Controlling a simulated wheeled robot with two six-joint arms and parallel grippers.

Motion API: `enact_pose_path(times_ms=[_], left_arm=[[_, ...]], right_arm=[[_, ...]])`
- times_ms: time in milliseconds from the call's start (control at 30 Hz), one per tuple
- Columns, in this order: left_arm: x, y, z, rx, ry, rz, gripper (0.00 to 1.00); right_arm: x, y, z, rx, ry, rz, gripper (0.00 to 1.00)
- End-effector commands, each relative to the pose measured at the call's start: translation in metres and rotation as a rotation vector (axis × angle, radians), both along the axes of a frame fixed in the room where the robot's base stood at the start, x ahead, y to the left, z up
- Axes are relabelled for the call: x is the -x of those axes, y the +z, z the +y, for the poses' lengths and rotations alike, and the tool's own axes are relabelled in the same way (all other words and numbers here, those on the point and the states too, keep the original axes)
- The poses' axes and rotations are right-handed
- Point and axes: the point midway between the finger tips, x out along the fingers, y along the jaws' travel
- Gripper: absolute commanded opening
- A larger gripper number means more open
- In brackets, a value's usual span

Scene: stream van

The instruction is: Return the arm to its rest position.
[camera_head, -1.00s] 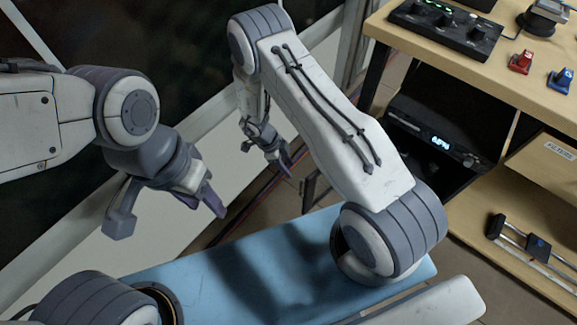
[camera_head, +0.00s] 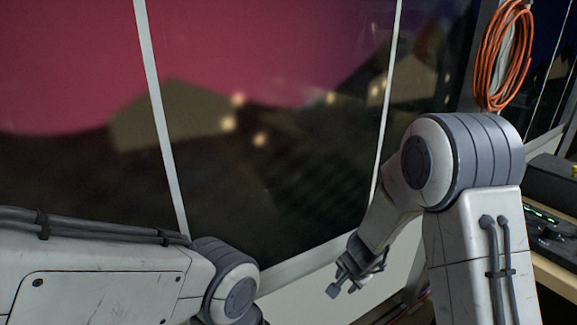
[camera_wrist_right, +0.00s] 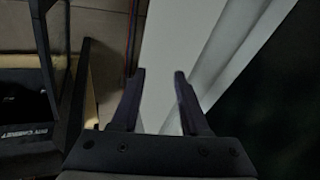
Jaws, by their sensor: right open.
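My right arm stands folded at the right of the head view, with its elbow raised. My right gripper (camera_head: 350,286) hangs below that elbow, in front of the pale lower wall. In the right wrist view its two dark fingers (camera_wrist_right: 158,92) are apart with nothing between them. My left arm comes in from the left of the head view. Its gripper is below the picture's bottom edge and hidden.
A window (camera_head: 270,130) with thin pale frame bars fills the back. A coiled orange cable (camera_head: 503,60) hangs at the upper right. A dark device (camera_head: 548,230) sits on the wooden desk (camera_head: 560,288) at the right edge. The right wrist view shows a dark labelled case (camera_wrist_right: 25,130) at left.

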Motion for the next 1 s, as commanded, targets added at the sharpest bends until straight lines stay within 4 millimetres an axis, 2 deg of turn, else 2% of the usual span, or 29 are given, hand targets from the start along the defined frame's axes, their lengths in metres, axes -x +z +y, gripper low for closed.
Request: enact_pose_path(times_ms=[33,100,200,400,700,800,1000], left_arm=[[0.000,0.000,0.000,0.000,0.000,0.000,0.50],[0.000,0.000,0.000,0.000,0.000,0.000,0.50],[0.000,0.000,0.000,0.000,0.000,0.000,0.50],[0.000,0.000,0.000,0.000,0.000,0.000,0.50],[0.000,0.000,0.000,0.000,0.000,0.000,0.50],[0.000,0.000,0.000,0.000,0.000,0.000,0.50],[0.000,0.000,0.000,0.000,0.000,0.000,0.50]], right_arm=[[0.012,0.018,0.001,0.010,0.100,-0.007,0.45],[0.032,0.035,0.003,0.033,0.245,0.003,0.45],[0.061,0.051,0.002,0.076,0.414,0.027,0.45],[0.107,0.068,-0.010,0.166,0.641,0.083,0.45],[0.162,0.082,-0.038,0.308,0.871,0.175,0.45],[0.169,0.089,-0.009,0.297,0.952,0.175,0.45],[0.194,0.103,0.031,0.285,1.101,0.190,0.45]])
